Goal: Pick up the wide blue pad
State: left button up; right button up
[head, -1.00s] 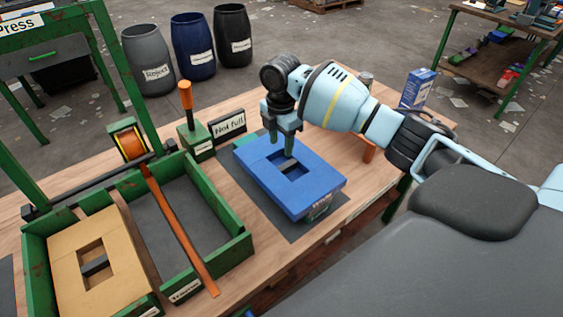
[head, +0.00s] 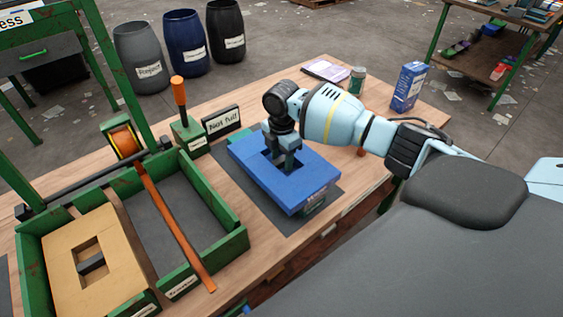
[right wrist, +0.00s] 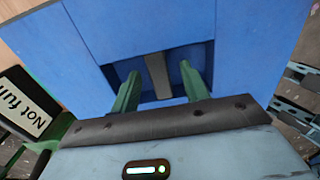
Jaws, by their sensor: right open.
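My right gripper (head: 281,164) points down at this recess. In the right wrist view its two green fingers (right wrist: 159,88) are open, one on each side of the bar, with gaps to it. I cannot tell how deep the fingertips reach. My left gripper is not in view.
A "Not full" sign (head: 222,122) and an orange-handled stand (head: 188,128) are behind the pad. A blue box (head: 409,87) and jar (head: 357,80) stand farther back.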

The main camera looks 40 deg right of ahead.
aim_at(292, 206)
grip_shut()
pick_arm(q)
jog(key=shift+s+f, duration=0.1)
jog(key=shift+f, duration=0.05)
pick_arm(e)
jog(key=shift+r, duration=0.15)
